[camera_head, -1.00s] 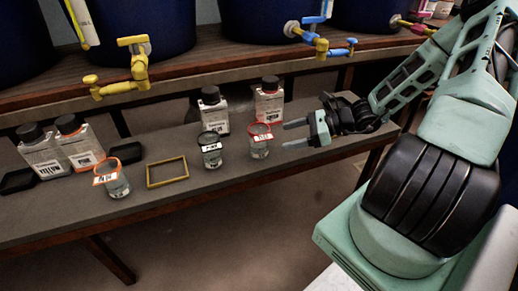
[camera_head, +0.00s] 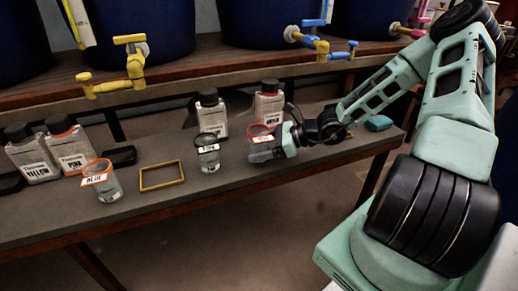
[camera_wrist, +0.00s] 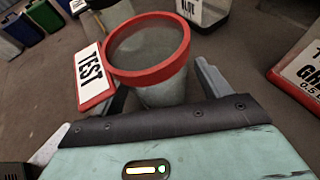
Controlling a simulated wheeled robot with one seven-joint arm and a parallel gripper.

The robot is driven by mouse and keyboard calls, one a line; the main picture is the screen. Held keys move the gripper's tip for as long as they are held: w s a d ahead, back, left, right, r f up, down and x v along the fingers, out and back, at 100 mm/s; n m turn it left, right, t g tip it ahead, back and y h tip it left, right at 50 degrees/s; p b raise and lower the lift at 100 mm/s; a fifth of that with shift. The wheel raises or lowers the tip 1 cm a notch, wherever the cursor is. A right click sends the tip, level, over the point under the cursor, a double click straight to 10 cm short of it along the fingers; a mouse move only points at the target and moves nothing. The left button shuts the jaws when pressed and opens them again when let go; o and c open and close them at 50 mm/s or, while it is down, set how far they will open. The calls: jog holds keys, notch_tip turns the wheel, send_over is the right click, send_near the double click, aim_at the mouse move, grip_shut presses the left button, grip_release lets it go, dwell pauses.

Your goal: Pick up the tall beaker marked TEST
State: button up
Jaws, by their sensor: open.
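The beaker with a red rim (camera_wrist: 170,75) carries a white tag reading TEST (camera_wrist: 90,76), and it stands upright on the bench. In the head view the same beaker (camera_head: 261,152) is at the right end of the row of beakers. My gripper (camera_wrist: 160,88) is open, with one finger on each side of the beaker in the wrist view. The left finger is partly hidden by the tag and rim. I cannot tell whether either finger touches the glass. In the head view my gripper (camera_head: 279,144) reaches the beaker from the right.
A black-rimmed beaker (camera_head: 208,156) stands close on the left, and an orange-rimmed beaker (camera_head: 105,188) farther left, past a yellow frame (camera_head: 162,175). Bottles (camera_head: 211,113) and (camera_head: 268,104) stand behind. A shelf with yellow taps (camera_head: 135,66) overhangs the back. A teal block (camera_head: 379,123) lies right.

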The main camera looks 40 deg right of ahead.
jog(key=shift+c, duration=0.3)
jog(key=c, duration=1)
